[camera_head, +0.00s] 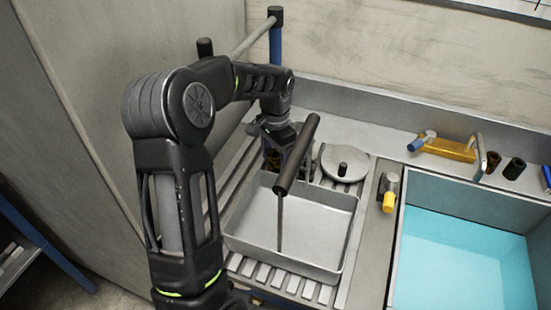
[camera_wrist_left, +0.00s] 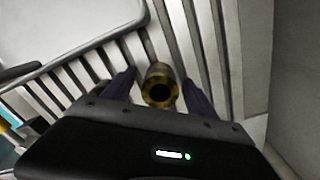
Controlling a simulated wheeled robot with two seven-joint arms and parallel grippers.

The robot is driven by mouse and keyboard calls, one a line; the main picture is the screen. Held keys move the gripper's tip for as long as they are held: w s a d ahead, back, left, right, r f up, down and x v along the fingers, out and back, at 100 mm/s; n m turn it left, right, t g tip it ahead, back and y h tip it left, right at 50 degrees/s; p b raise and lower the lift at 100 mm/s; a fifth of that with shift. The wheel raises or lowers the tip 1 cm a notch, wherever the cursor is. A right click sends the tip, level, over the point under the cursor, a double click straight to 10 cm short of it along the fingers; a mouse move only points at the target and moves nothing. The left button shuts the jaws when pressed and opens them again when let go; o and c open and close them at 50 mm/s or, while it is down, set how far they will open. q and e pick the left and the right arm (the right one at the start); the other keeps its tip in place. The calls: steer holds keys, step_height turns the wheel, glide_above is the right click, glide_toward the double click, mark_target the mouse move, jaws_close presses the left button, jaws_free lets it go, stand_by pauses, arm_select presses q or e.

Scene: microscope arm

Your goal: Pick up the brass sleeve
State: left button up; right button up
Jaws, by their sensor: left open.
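The brass sleeve (camera_wrist_left: 160,87) shows in the left wrist view as a short, hollow, yellow-brown cylinder standing on the slatted drainboard, its dark bore facing the camera. My left gripper (camera_wrist_left: 159,79) is open, with one dark finger on each side of the sleeve. In the head view my left gripper (camera_head: 284,142) reaches down behind the tray's back left corner. The sleeve (camera_head: 272,159) is mostly hidden there. My right gripper is not in view.
A grey metal tray (camera_head: 240,240) lies in front, with a dark-handled rod (camera_head: 297,155) leaning in it. A round lid (camera_head: 345,164) is to the right. A blue-water sink (camera_head: 460,260) and yellow block (camera_head: 450,149) are farther right. A wall stands close on the left.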

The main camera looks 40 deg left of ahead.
arm_select(q)
steer(key=shift+c, duration=0.6)
jaws_close()
stand_by(0.6)
